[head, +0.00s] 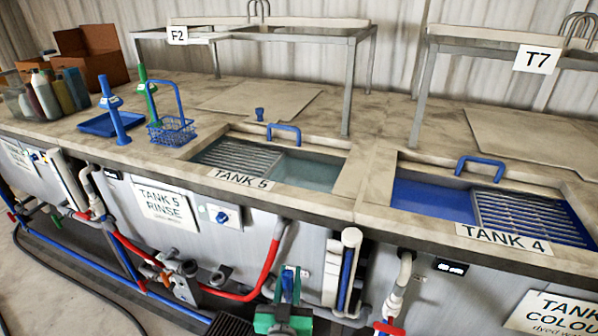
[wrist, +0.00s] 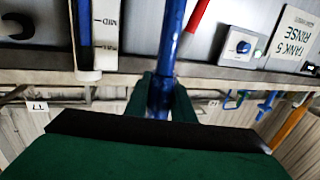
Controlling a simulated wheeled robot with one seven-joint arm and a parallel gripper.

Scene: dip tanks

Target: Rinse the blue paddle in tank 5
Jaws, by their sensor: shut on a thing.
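My gripper (head: 285,314) is green and low in front of the bench, below and in front of tank 5. It is shut on a blue shaft, which I take for the blue paddle (head: 288,283). In the wrist view the blue paddle (wrist: 173,42) runs between the green fingers (wrist: 162,98) and out of the frame, so its far end is hidden. Tank 5 (head: 241,179) is sunk in the bench top, with a slatted rack on its left and clear liquid on its right. The label TANK 5 RINSE (head: 165,206) is on the front panel.
Tank 4 (head: 503,239) holds blue liquid to the right. Left of tank 5 are a blue wire basket (head: 172,131), an upright blue handled tool (head: 114,110), a green one (head: 147,92) and a blue tray (head: 97,124). Pipes (head: 267,265) run along the bench front. Metal frames stand behind.

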